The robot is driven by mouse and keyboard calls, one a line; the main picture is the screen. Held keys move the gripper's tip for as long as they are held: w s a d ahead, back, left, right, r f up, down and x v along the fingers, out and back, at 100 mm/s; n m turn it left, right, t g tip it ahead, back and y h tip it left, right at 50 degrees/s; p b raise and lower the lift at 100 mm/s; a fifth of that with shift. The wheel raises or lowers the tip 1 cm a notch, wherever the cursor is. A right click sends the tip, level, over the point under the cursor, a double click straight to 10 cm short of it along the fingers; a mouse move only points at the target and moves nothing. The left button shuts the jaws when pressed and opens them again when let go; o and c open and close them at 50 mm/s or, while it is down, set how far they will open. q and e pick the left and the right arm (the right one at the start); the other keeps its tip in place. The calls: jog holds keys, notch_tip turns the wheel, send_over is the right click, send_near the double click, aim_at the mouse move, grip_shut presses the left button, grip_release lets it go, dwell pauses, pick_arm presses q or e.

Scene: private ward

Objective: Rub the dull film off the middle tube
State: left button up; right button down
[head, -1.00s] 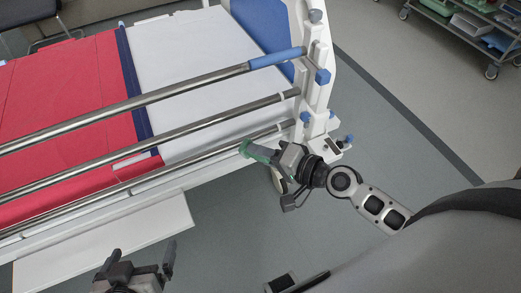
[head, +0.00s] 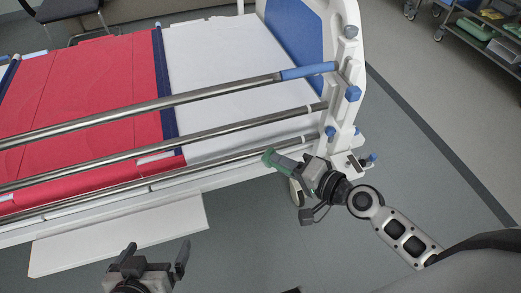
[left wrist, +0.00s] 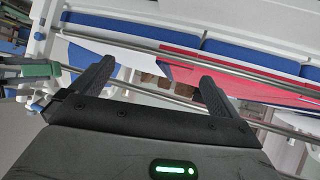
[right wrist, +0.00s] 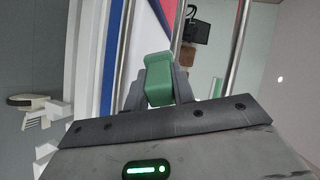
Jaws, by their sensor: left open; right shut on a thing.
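The middle tube (head: 220,132) is a shiny metal rail running along the bed side, between the top tube (head: 200,97) and the bottom tube (head: 220,159). I cannot make out the dull film on it. My right gripper (head: 288,163) is shut on a green block-like pad (right wrist: 158,78). In the head view the pad appears by the bottom tube, near the bed's end post; I cannot tell whether it touches. The pad also shows at the left of the left wrist view (left wrist: 40,70). My left gripper (head: 156,258) is open and empty, in front of the bed.
The bed has a red cover (head: 70,95), a white sheet (head: 215,60) and a white end post (head: 345,110) with blue knobs. A white ledge (head: 120,235) juts out low on the near side. A trolley (head: 485,40) stands far right.

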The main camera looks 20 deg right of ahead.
jog(key=shift+w, duration=1.1)
pick_arm(q)
jog(key=shift+d+r, duration=0.25)
jog(key=shift+r, duration=0.4)
pick_arm(e)
jog(key=w, duration=0.5)
jog(key=shift+w+a, duration=0.2)
jog(key=shift+w, duration=0.2)
pick_arm(q)
jog(key=shift+r, duration=0.25)
jog(key=shift+f, duration=0.25)
pick_arm(e)
jog(key=shift+w, duration=0.5)
